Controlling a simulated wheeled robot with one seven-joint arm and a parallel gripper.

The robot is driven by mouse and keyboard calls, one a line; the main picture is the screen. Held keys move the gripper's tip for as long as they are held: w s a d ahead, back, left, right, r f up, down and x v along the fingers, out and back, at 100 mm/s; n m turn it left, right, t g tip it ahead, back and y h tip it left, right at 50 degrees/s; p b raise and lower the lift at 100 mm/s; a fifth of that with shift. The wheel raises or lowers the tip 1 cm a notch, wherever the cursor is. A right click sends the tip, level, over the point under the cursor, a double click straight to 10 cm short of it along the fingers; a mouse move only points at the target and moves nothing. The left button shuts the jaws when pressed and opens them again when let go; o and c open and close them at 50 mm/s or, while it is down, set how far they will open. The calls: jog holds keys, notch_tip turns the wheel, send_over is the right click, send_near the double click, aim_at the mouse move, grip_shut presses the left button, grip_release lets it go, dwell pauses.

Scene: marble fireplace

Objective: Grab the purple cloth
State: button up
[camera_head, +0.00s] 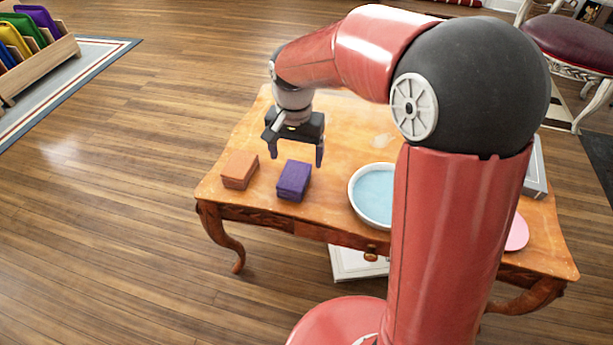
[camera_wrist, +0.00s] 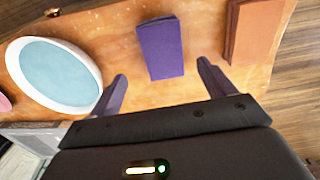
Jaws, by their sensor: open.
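The purple cloth (camera_head: 293,180) is a folded block lying on the wooden table (camera_head: 340,124), near its front edge and left of the middle. It also shows in the wrist view (camera_wrist: 160,48), ahead of the fingers and roughly between their lines. My gripper (camera_head: 296,157) is open and empty, above the table and just behind the cloth in the head view. Its two fingers also show in the wrist view (camera_wrist: 162,85). The fingers appear apart from the cloth; the exact height gap is hard to tell.
An orange folded cloth (camera_head: 240,169) lies left of the purple one, with a narrow gap between. A white bowl of blue water (camera_head: 373,195) stands to the right. A pink item (camera_head: 517,233) and a grey item (camera_head: 536,170) lie at the right end, partly hidden by my arm.

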aim_at(294, 175)
jog(key=f, duration=0.8)
jog(key=shift+a+b, duration=0.3)
jog(key=c, duration=1.1)
jog(key=shift+o, duration=0.2)
jog(key=shift+r, duration=0.2)
